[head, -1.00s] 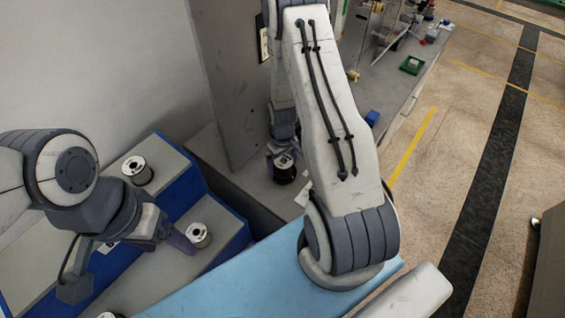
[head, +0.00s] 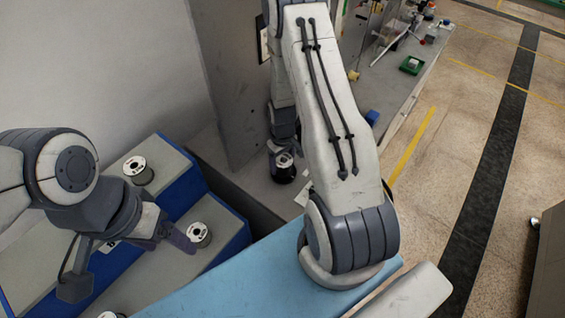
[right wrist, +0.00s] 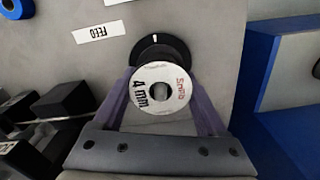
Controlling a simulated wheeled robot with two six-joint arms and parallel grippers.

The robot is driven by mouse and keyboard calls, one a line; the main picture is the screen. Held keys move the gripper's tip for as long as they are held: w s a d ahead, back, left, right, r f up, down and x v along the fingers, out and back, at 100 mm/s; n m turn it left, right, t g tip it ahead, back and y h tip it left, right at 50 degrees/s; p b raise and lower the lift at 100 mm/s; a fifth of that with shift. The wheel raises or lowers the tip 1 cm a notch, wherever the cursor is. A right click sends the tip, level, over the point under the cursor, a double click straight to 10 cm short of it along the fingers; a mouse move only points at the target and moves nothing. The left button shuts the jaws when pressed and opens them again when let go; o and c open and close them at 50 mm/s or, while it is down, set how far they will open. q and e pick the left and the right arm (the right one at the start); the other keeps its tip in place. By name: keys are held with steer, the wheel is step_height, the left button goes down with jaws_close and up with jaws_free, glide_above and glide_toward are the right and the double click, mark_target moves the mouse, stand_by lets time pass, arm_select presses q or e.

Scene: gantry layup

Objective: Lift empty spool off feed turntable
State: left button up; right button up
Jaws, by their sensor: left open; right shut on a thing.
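The spool (right wrist: 160,93) at the feed turntable has a white top flange with a centre hole and red and black print reading "4 mm". It also shows in the head view (head: 283,169), with a dark side, below my right arm. My right gripper (right wrist: 163,103) is shut on this spool, with one purple finger on each side. The dark turntable disc (right wrist: 165,48) with a white mark shows behind the spool; I cannot tell whether they touch. My left gripper (head: 170,234) is open, beside a white-topped spool (head: 198,234) on the blue-sided steps.
A "FEED" label (right wrist: 100,32) lies on the grey surface beside the turntable. Another spool (head: 138,170) stands on the upper step. A grey upright panel (head: 232,85) rises close behind the held spool. Black blocks (right wrist: 72,100) lie left in the wrist view.

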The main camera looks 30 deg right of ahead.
mark_target(283, 157)
steer(key=shift+r+p, duration=3.05)
steer(key=shift+r, duration=1.05)
steer(key=shift+r+p, duration=1.25)
steer(key=shift+r, duration=0.45)
